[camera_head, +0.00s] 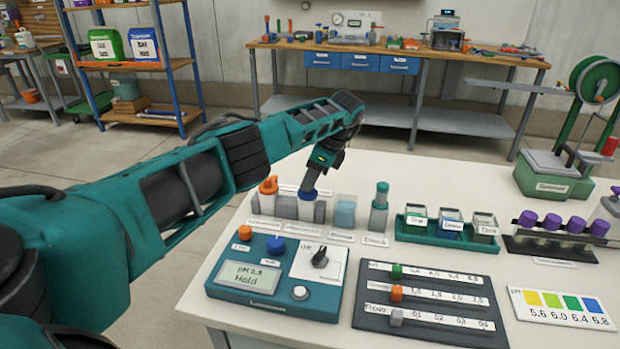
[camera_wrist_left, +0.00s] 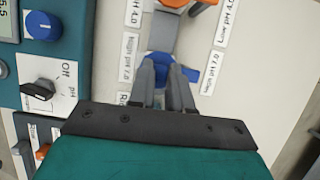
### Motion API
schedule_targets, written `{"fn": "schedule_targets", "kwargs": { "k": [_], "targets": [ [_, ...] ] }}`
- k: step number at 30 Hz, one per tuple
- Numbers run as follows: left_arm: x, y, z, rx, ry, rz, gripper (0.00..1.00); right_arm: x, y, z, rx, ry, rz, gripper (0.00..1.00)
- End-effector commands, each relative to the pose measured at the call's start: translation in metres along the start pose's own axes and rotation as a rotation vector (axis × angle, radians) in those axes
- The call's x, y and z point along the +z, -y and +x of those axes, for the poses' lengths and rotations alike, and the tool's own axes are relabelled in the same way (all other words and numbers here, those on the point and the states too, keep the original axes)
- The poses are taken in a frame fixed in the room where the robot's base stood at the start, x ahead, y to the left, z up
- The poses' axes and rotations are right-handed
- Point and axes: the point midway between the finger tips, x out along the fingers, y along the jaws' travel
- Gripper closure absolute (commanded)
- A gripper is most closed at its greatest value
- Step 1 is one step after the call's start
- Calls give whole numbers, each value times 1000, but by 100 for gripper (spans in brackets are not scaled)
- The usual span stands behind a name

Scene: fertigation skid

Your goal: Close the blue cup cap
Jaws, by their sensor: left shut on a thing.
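The blue cup cap (camera_head: 306,194) shows at the top of a pale cup in the row along the back of the white table. My left gripper (camera_head: 316,178) comes down on it from above and is shut on it. In the left wrist view the blue cap (camera_wrist_left: 191,74) sticks out around the two grey fingertips (camera_wrist_left: 169,72). The fingers hide much of the cap and the cup, so I cannot tell how the cap sits on the rim. My right gripper is not in view.
A cup with an orange cap (camera_head: 268,186) stands just left. A light blue clear cup (camera_head: 345,212) and a teal-topped bottle (camera_head: 379,209) stand right. A meter box (camera_head: 270,301) with knobs and a slider panel (camera_head: 432,320) lie in front. A green rack (camera_head: 415,238) holds small jars.

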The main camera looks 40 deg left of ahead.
Motion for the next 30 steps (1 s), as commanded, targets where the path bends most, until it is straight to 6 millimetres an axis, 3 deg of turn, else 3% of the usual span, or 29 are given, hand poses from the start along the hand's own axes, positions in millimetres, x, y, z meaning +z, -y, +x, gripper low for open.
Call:
{"fn": "schedule_targets", "kwargs": {
  "k": [1,2,10,20,23,30],
  "targets": [
    [0,1,-1,-3,-2,-4,100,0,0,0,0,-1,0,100],
    [0,1,-1,-3,-2,-4,80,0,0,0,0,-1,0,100],
    [0,0,0,-1,-1,-1,55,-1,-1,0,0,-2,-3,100],
    [0,0,-7,-2,-2,0,55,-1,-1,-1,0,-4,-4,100],
    [0,1,-20,-3,-2,0,55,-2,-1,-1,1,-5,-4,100],
    [0,1,-74,-4,-3,0,55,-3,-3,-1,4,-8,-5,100]
  ]
}}
